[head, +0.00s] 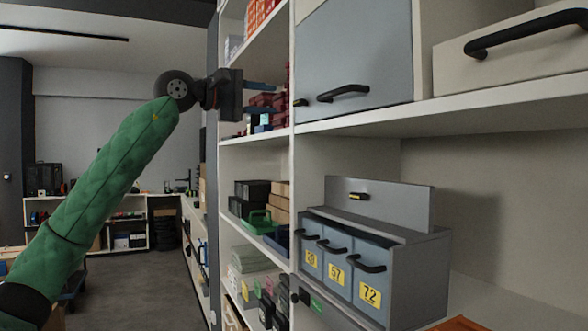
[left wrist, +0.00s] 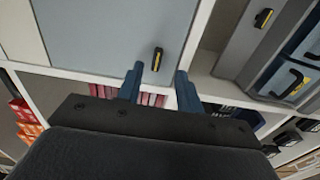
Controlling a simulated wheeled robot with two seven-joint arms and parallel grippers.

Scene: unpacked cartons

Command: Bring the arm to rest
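My left arm, in a green sleeve, comes in from the left in the head view. Its gripper (head: 270,98) is raised in front of the shelving at about the height of the upper shelf board. In the left wrist view the two blue fingers of the left gripper (left wrist: 159,84) stand apart with nothing held between them. A grey panel with a small black and yellow latch lies beyond the fingertips there. My right gripper is in neither view.
The white shelving (head: 480,112) fills the right side. A grey cabinet door (head: 355,60) with a black handle is above a grey drawer unit (head: 415,275) with numbered drawers. Small red and dark boxes lie behind the gripper. Open floor (head: 140,285) shows at left.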

